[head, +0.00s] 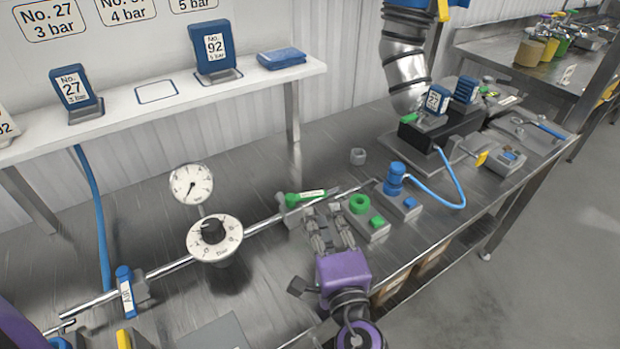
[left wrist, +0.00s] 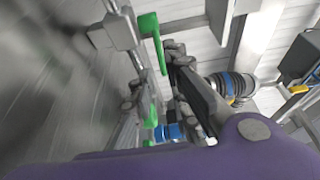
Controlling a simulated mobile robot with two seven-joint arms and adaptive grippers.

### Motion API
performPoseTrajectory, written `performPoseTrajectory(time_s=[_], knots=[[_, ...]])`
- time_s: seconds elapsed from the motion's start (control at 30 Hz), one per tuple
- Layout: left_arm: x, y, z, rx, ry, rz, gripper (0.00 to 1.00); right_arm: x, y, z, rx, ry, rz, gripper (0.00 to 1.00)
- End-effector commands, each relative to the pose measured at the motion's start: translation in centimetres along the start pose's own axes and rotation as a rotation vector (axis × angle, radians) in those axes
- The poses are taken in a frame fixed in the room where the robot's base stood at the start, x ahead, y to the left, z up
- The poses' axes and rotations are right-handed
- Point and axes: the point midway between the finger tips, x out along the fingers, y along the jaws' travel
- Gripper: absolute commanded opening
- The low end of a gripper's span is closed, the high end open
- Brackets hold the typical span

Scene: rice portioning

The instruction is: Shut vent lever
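The vent lever seems to be the green handle (head: 305,197) with a white label, on the valve at the right end of the metal pipe (head: 265,224). It lies roughly along the pipe. In the left wrist view a green lever (left wrist: 151,32) stands close beside a dark finger. My left gripper (head: 324,210) is just in front of the green handle, low over the bench. Its two fingers look apart, with nothing visible between them. Whether a finger touches the lever cannot be told. My right gripper is not in view.
A dial gauge (head: 191,184) and a black-knobbed regulator (head: 214,238) stand left of the gripper. A blue AIR lever (head: 126,290) is farther left. A green ring block (head: 366,216) and a blue-capped fitting (head: 394,178) with a hose stand close on the right.

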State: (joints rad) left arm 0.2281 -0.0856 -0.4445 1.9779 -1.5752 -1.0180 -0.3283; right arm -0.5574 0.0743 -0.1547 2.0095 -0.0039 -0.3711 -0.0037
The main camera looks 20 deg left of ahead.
Motion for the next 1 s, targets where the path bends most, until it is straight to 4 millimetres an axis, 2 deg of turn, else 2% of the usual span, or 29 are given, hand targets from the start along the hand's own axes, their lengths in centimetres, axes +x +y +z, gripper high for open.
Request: performPoseTrajectory(time_s=[0.17, 0.4, 0.6, 0.93, 1.0], knots=[[1.2, -0.1, -0.1, 0.001, 0.001, -0.002, 0.16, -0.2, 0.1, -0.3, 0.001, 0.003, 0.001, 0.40], [5.2, -0.3, -0.1, -0.001, 0.001, -0.004, 0.16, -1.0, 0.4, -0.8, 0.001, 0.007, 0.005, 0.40], [7.3, -0.1, 0.0, 0.000, 0.000, -0.002, 0.16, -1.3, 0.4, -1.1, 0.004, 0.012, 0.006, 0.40], [7.8, 0.0, 0.0, 0.000, 0.001, 0.001, 0.16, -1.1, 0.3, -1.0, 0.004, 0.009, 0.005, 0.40], [7.8, 0.0, 0.0, 0.000, 0.001, 0.001, 0.08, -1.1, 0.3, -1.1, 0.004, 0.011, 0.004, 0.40]])
